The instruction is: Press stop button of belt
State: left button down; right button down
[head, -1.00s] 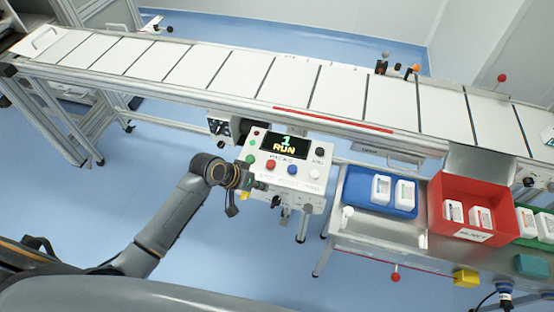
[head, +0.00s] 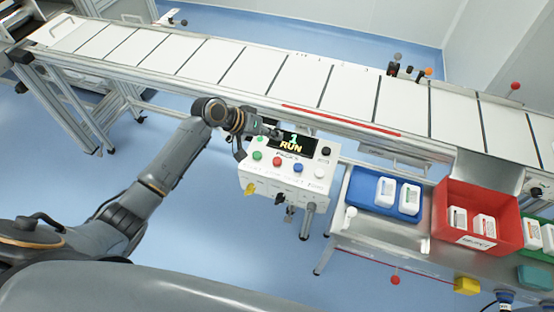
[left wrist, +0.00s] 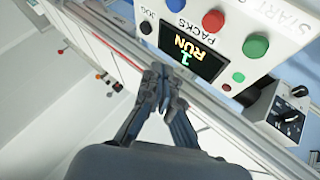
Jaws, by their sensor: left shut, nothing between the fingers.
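A white control box (head: 285,178) hangs at the near side of the belt (head: 245,70). Its display (head: 293,143) reads "1 RUN". Below it are a green button (head: 257,155), a red button (head: 277,161), a blue button (head: 298,168) and a white one; a black one sits at the right. The red button (left wrist: 213,21) and green button (left wrist: 255,45) also show in the left wrist view, with "START" lettering by the green one; no stop label is legible. My left gripper (head: 274,132) is shut and empty, over the display's left edge, apart from the buttons. My right gripper is out of view.
A blue tray (head: 362,178) with white bottles and a red bin (head: 495,195) with bottles stand on the bench to the right. The belt frame runs right behind the box. The floor left of the box is clear.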

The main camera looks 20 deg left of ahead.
pick_arm(q)
jog(key=b, duration=0.6)
send_over(280, 159)
jog(key=s+a, duration=0.1)
jog(key=a, duration=0.1)
jog(key=f, duration=0.6)
jog(key=shift+d+f, duration=0.2)
jog(key=shift+f, duration=0.1)
jog(key=shift+f+b, duration=0.5)
jog(key=shift+f, duration=0.45)
jog(key=shift+f, duration=0.15)
jog(key=shift+f, duration=0.3)
jog(key=shift+f+b, duration=0.45)
jog(key=shift+f, duration=0.2)
jog(key=shift+r, duration=0.1)
jog(key=shift+r+p, duration=1)
jog(key=shift+p, duration=0.05)
